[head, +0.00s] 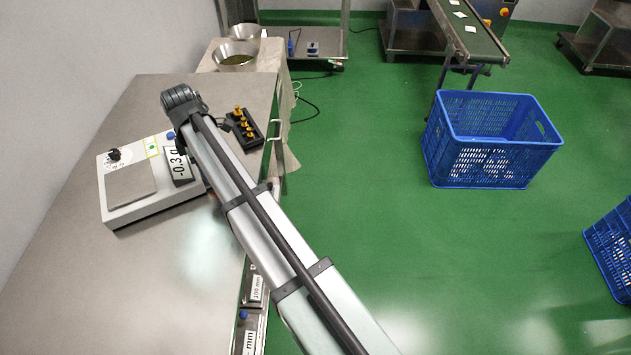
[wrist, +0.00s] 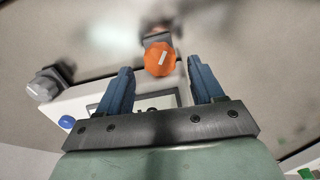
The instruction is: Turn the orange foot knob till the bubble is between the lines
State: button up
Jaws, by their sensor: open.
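The orange foot knob (wrist: 160,60) with a white stripe shows in the wrist view, near the tips of my gripper (wrist: 160,67). My gripper is open, its blue fingers to either side of the knob, and I see no grip on it. In the head view my arm hides the gripper and the knob. The white weighing scale (head: 150,203) stands on the steel table; its display (head: 178,164) reads about -0.3 g. The small green level (head: 152,148) is on the scale's top, too small to tell where the bubble sits.
A dark knob (head: 114,155) is at the scale's far left corner, and a blue knob (head: 170,135) is near the display. A black rack of brass weights (head: 247,134) stands behind my arm. The table's left part is clear. A blue crate (head: 490,165) is on the floor.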

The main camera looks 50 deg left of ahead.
notch_tip(320, 180, down, 3)
jog(key=shift+r, duration=0.1)
jog(key=shift+n, duration=0.7)
notch_tip(320, 180, up, 14)
jog(key=w+d+f+m, duration=0.5)
jog(key=w+d+f, duration=0.4)
jog(key=w+f, duration=0.2)
jog(key=w+d+f+m+h, duration=0.1)
jog(key=w+d+f+m, duration=0.4)
jog(key=w+d+f, duration=0.4)
jog(key=shift+w+f+g+h, duration=0.3)
jog(key=shift+w+f+g, duration=0.1)
jog(key=shift+w+f, duration=1.25)
